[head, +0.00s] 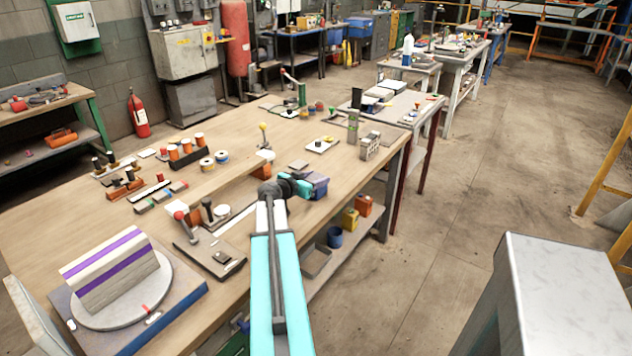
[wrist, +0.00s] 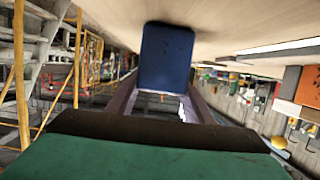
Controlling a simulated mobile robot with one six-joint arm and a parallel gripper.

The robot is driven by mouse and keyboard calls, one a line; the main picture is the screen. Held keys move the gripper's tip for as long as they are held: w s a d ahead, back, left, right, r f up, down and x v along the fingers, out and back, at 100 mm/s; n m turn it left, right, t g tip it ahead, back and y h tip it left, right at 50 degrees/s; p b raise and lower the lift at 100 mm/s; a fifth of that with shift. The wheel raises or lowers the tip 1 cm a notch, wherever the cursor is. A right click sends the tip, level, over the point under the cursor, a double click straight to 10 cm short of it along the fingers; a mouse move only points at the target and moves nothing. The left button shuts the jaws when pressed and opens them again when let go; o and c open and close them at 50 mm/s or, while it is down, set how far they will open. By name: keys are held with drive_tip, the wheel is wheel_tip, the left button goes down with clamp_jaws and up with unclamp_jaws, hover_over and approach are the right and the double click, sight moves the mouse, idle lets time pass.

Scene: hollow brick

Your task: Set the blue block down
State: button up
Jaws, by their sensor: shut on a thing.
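The blue block (head: 318,187) is at the end of my arm, by the near right edge of the wooden workbench (head: 345,182). In the wrist view the blue block (wrist: 166,56) sits between the two dark fingers of my gripper (wrist: 162,100), which is shut on it. The workbench top appears in the upper part of that view, close to the block. I cannot tell whether the block touches it. In the head view my gripper (head: 300,185) is small and its fingers are partly hidden.
A grey hollow brick (head: 370,146) stands near the bench's right edge, beyond my gripper. A small white plate (head: 322,145) lies left of it. Some bare bench top lies between.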

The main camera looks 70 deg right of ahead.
drive_tip(key=shift+r+b, duration=0.4)
drive_tip(key=shift+r, duration=0.75)
drive_tip(key=s+a+r, duration=0.2)
drive_tip(key=s+a, duration=0.2)
drive_tip(key=a, duration=0.6)
drive_tip(key=shift+r+b, duration=0.15)
drive_tip(key=shift+b, duration=0.25)
drive_tip(key=p, duration=0.3)
drive_tip(key=a+p, duration=0.1)
drive_tip(key=p, duration=0.2)
drive_tip(key=shift+s+a+r, duration=0.1)
drive_tip(key=shift+s, duration=0.15)
drive_tip(key=a+p, duration=0.1)
drive_tip(key=p, duration=0.3)
drive_tip(key=shift+s, duration=0.2)
drive_tip(key=shift+s+a+r+p, duration=0.1)
drive_tip(key=shift+a+p, duration=0.15)
drive_tip(key=shift+p, duration=1)
drive_tip(key=p, duration=0.2)
drive_tip(key=shift+s+a+p, duration=0.1)
drive_tip(key=shift+a+p, duration=0.2)
